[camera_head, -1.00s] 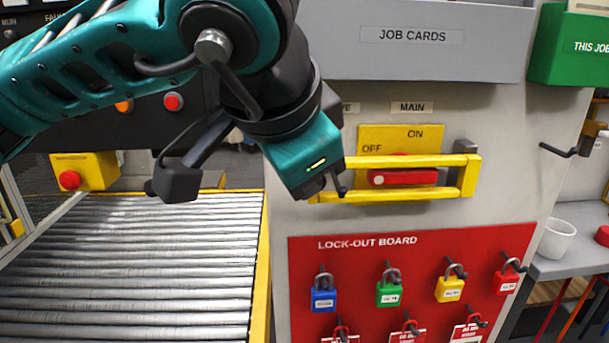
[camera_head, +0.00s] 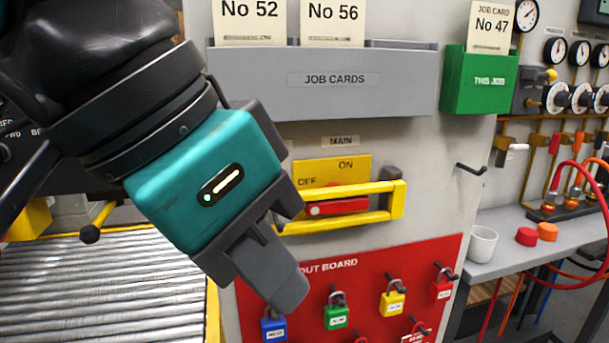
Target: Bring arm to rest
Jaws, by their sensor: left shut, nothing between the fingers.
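My left gripper (camera_head: 282,268) comes in from the upper left, teal and black, pointing down and to the right. Its fingers are shut with nothing between them. It hangs in front of the cabinet and hides the left part of the red lock-out board (camera_head: 365,290). The main switch's red handle (camera_head: 337,206) lies horizontal inside a yellow guard (camera_head: 395,205), right of the gripper. I cannot tell how far the fingers are from the board. My right gripper does not show.
Padlocks in blue (camera_head: 273,329), green (camera_head: 336,316), yellow (camera_head: 392,302) and red (camera_head: 441,289) hang on the board. A roller conveyor (camera_head: 95,285) lies at left. A grey job card holder (camera_head: 335,82) is above. A shelf at right bears a white cup (camera_head: 482,244).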

